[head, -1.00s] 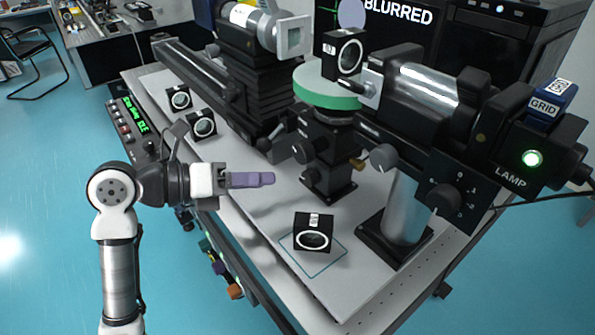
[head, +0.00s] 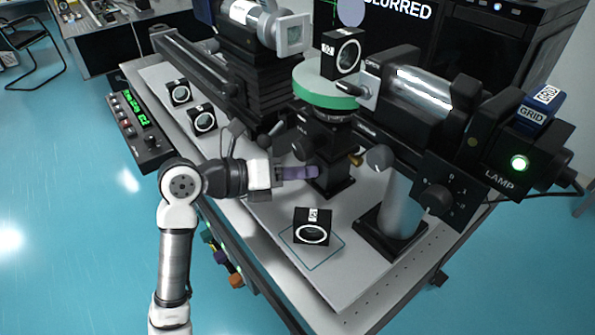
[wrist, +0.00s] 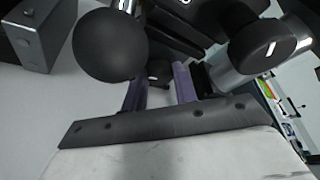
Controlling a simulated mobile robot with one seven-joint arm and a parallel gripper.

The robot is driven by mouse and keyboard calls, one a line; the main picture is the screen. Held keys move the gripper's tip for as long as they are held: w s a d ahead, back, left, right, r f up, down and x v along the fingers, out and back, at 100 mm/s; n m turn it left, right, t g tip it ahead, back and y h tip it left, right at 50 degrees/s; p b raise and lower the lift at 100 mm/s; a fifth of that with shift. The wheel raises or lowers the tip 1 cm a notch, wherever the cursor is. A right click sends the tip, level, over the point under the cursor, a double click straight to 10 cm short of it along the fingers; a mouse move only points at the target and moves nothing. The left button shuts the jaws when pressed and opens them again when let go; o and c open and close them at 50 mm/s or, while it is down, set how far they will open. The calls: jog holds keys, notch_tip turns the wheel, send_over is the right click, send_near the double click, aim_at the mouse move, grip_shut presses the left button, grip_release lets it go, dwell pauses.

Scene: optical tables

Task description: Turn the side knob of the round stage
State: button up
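The round stage (head: 325,92) has a green rim and stands on a black post in the head view. A dark knob (head: 301,148) sticks out at the left of its mount, and a small brass knob (head: 356,160) at the right; I cannot tell which is the side knob. My gripper (head: 316,172) has purple fingers reaching the post, just below the dark knob in the picture. In the wrist view my fingers (wrist: 159,90) are apart with nothing held. A small dark round part (wrist: 158,70) shows beyond and between them. Whether they touch anything is unclear.
A black ball-shaped part (wrist: 110,45) and a knob with a white mark (wrist: 255,45) flank the fingers in the wrist view. A black lens block (head: 312,227) stands in front on the table. The lamp unit (head: 505,150) is at right.

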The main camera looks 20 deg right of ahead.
jog(key=shift+c, duration=1.2)
jog(key=shift+f+n+b, duration=0.25)
jog(key=shift+n+b, duration=0.05)
jog(key=shift+b, duration=0.25)
jog(key=shift+r+n+g+b, duration=0.1)
jog(key=shift+n+g+b, duration=0.2)
jog(key=shift+r, duration=0.1)
jog(key=o, duration=0.7)
